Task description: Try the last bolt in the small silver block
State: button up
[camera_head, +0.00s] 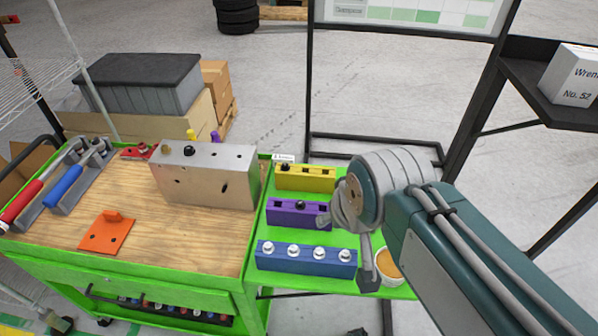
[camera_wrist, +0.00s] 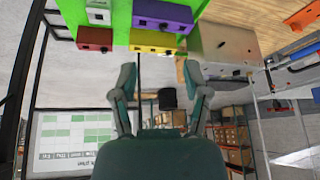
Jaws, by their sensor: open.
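The silver block (camera_head: 208,174) stands on the wooden top of the green cart, with holes in its front face and dark round pieces on its top. In the wrist view the silver block (camera_wrist: 226,48) is at upper right. A blue block (camera_head: 306,258) holds several bolts with pale heads. A purple block (camera_head: 284,213) has a dark bolt head near its middle, and a yellow block (camera_head: 318,182) has one near its left end. My gripper (camera_head: 344,248) is right of the purple and blue blocks. In the wrist view my gripper (camera_wrist: 159,76) is open and empty.
A cup of amber contents (camera_head: 388,265) sits near the blue block, partly behind my arm. An orange bracket (camera_head: 104,234) and tools with red and blue handles (camera_head: 62,187) lie on the cart's left. A dark shelf holds a white box (camera_head: 571,76) at right.

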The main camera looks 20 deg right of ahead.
jog(key=m+g, duration=0.5)
jog(key=m, duration=1.7)
send_over(301, 202)
notch_tip(301, 202, down, 12)
jog(key=shift+n, duration=0.3)
jog(key=shift+a+f, duration=0.15)
jog(key=shift+f, duration=2.8)
jog(key=shift+f, duration=2.3)
jog(key=shift+r, duration=0.2)
